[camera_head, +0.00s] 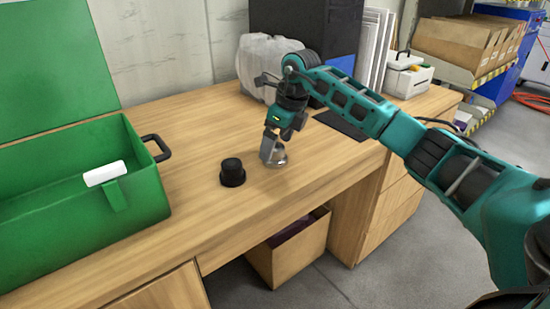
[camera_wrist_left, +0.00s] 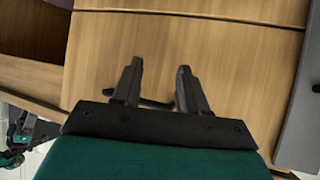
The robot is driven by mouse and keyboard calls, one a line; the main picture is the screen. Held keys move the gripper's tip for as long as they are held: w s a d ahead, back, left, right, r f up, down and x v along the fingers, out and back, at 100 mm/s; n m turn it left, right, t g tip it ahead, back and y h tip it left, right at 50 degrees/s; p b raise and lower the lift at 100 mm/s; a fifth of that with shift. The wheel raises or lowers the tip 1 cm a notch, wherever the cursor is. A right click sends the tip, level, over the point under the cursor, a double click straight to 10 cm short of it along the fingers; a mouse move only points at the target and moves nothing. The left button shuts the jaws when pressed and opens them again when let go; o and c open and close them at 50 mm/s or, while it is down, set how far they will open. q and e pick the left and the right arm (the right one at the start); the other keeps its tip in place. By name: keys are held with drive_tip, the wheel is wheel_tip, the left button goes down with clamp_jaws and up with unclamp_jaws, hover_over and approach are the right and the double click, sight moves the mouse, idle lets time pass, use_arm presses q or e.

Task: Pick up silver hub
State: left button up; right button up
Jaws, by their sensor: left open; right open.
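The silver hub (camera_head: 279,160) sits on the wooden desk in the head view, right of a black knob-shaped part (camera_head: 232,172). My right gripper (camera_head: 272,150) points down at the hub, with its fingers at or just above it and partly covering it. Its jaws are open; whether a finger touches the hub cannot be told. My left gripper (camera_wrist_left: 157,82) shows in the left wrist view, open and empty, in front of a wooden surface. It is not in the head view.
An open green toolbox (camera_head: 150,190) with a white label stands at the left of the desk (camera_head: 215,225). A translucent canister (camera_head: 265,60) and a dark box (camera_head: 335,30) stand behind my right gripper. A cardboard box (camera_head: 290,250) is under the desk. The desk front is clear.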

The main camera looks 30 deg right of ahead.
sight(276, 147)
drive_tip(key=x, duration=0.3)
drive_tip(key=shift+s+f+b, duration=0.1)
drive_tip(key=shift+b, duration=0.2)
drive_tip(key=c, duration=1.5)
drive_tip(key=shift+c, duration=0.5)
drive_tip(key=shift+r, duration=0.2)
